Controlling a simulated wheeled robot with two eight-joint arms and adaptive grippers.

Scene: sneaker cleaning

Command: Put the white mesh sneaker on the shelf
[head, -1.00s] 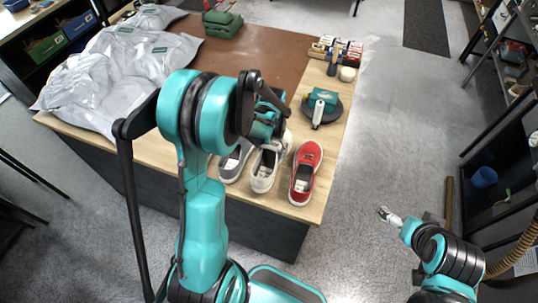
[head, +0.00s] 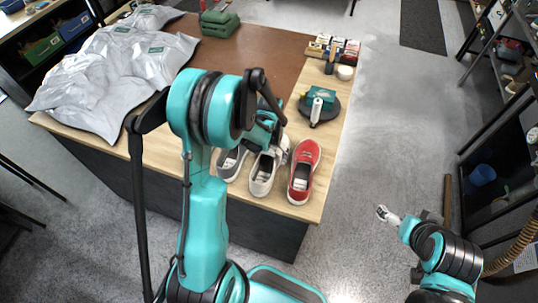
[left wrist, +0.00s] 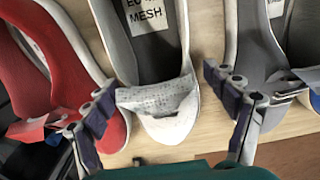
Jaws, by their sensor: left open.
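The white mesh sneaker (head: 261,178) stands on the wooden table near its front edge, between a grey sneaker (head: 231,163) and a red sneaker (head: 303,172). In the left wrist view the white mesh sneaker (left wrist: 160,62) shows its "MESH" insole label and lies between my finger tips. My left gripper (left wrist: 163,112) is open, one finger on each side of this sneaker, near the red and grey ones. In the head view my left gripper (head: 275,140) is partly hidden by its arm. My right gripper (head: 386,214) is over the floor, too small to tell its state.
The dark shelf (head: 500,95) stands at the right, with items on it and a blue bin (head: 482,175). A dark round stand (head: 327,112) with a teal box and several small boxes (head: 333,45) sit behind the sneakers. Grey bags (head: 110,70) cover the table's left.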

